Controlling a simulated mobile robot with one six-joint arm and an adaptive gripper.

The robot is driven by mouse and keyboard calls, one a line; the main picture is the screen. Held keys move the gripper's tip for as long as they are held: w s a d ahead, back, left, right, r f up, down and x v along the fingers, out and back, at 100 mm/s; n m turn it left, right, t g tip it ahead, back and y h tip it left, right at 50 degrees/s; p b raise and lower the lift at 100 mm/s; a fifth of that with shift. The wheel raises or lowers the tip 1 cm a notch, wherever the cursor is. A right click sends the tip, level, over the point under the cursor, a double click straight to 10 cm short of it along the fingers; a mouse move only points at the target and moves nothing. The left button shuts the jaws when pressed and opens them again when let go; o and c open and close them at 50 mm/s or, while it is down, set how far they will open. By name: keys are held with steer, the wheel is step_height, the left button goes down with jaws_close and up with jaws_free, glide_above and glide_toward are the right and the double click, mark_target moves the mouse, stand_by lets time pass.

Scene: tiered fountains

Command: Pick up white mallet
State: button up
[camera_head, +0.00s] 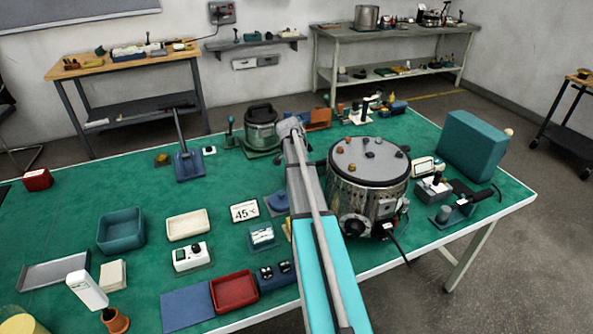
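A white block-shaped head (87,290), which looks like the white mallet, is tilted at the lower left of the green table. A short piece under it runs down to an orange-brown cup or base (115,321); I cannot tell how they join. My arm reaches from the bottom centre over the table, and its far end with my gripper (289,128) is near the dark-lidded pot, far up and right of the mallet. The fingers are too small and hidden by the arm to tell open from shut.
Beside the mallet are a pale block (113,275), a grey tray (55,272) and a yellow round object (18,326). A teal bin (121,231) stands behind. A large metal drum (368,175) stands right of my arm. The table's left part has bare green patches.

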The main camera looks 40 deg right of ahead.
jaws_close()
stand_by(0.6)
step_height(320, 180, up, 10)
steer(key=p, duration=1)
stand_by(0.5)
